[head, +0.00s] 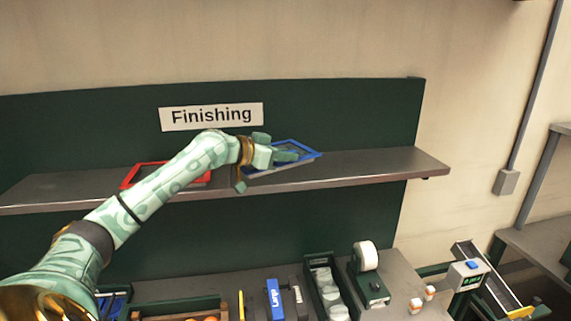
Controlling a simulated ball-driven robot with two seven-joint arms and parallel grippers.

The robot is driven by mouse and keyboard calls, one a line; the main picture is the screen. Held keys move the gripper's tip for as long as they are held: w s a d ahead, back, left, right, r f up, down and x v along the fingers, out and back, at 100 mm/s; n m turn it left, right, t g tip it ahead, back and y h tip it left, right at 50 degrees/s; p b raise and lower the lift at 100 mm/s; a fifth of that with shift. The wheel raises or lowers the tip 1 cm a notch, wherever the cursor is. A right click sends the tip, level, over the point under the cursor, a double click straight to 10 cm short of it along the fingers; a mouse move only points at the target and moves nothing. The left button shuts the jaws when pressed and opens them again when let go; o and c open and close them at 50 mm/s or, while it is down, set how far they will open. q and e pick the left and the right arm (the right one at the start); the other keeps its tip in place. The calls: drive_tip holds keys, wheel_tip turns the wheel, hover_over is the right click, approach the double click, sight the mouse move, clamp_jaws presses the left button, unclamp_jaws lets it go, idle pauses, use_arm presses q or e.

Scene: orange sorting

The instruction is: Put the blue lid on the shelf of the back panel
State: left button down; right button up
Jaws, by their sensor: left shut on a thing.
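The blue lid (304,153) is a flat, blue-rimmed frame at the shelf, right of the "Finishing" sign. My left gripper (285,156) is shut on its near left part and covers some of it. The lid looks slightly tilted, and I cannot tell whether it rests on the shelf or is held just above it. The grey shelf (370,167) runs along the dark green back panel (375,115). My right gripper is not in view.
A red-rimmed lid (130,176) lies on the shelf to the left, partly behind my left arm. The shelf's right end is clear.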

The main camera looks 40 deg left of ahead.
sight(283, 164)
use_arm(q)
wheel_tip(283, 164, down, 3)
drive_tip(key=shift+w+d+f+p, duration=0.1)
drive_tip(key=shift+f+p, duration=0.1)
drive_tip(key=shift+p, duration=0.25)
drive_tip(key=shift+f, duration=0.1)
drive_tip(key=shift+f, duration=0.1)
drive_tip(key=c, duration=1.4)
unclamp_jaws()
drive_tip(key=shift+o, duration=0.2)
drive_tip(key=shift+s+a, duration=0.2)
drive_tip(key=shift+s, duration=0.05)
drive_tip(key=b+v, duration=0.2)
drive_tip(key=v, duration=0.9)
drive_tip(key=shift+s+r+b, duration=0.2)
drive_tip(key=shift+r+b, duration=0.05)
drive_tip(key=shift+b, duration=0.15)
